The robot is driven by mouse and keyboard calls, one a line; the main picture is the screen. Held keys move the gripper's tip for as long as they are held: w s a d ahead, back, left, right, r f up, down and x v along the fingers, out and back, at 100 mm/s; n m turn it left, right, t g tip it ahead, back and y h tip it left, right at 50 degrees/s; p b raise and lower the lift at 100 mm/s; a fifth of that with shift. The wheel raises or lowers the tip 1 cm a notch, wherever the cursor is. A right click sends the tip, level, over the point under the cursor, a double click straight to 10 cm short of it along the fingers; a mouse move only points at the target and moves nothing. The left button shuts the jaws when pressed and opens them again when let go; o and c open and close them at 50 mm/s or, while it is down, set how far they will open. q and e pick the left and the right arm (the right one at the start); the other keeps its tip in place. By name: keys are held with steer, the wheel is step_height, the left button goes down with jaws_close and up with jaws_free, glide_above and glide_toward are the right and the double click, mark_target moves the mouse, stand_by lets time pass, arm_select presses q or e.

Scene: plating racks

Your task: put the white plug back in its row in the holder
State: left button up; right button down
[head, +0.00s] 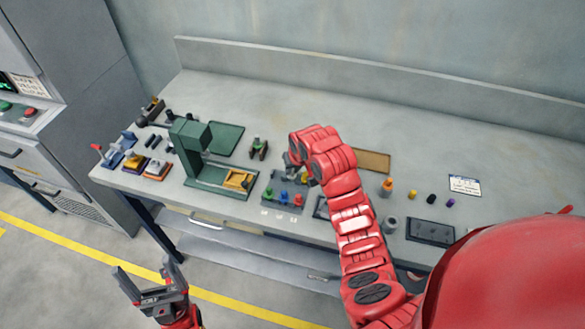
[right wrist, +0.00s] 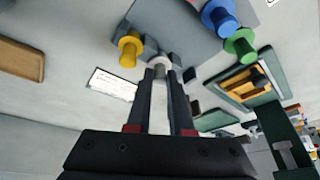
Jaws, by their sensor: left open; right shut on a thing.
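The grey holder (head: 272,203) stands near the bench's front edge, with a green plug (head: 268,193), a blue plug (head: 283,196) and a red plug (head: 298,199) along its front. My right gripper (right wrist: 160,82) is shut on the white plug (right wrist: 159,64), beside a yellow plug (right wrist: 130,48). The blue plug (right wrist: 220,18) and green plug (right wrist: 240,44) also show in the right wrist view. I cannot tell whether the white plug touches the holder. In the head view my right arm hides it. My left gripper (head: 148,279) is open and empty, off the bench's front.
A green press (head: 190,150) stands left of the holder, with a green mat (head: 226,139) behind. A tan tray (head: 373,160) lies behind right; small coloured parts and a dark tray (head: 430,232) lie to the right. The bench's back is clear.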

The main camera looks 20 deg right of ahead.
steer(key=c, duration=0.8)
jaws_free()
steer(key=shift+f, duration=0.1)
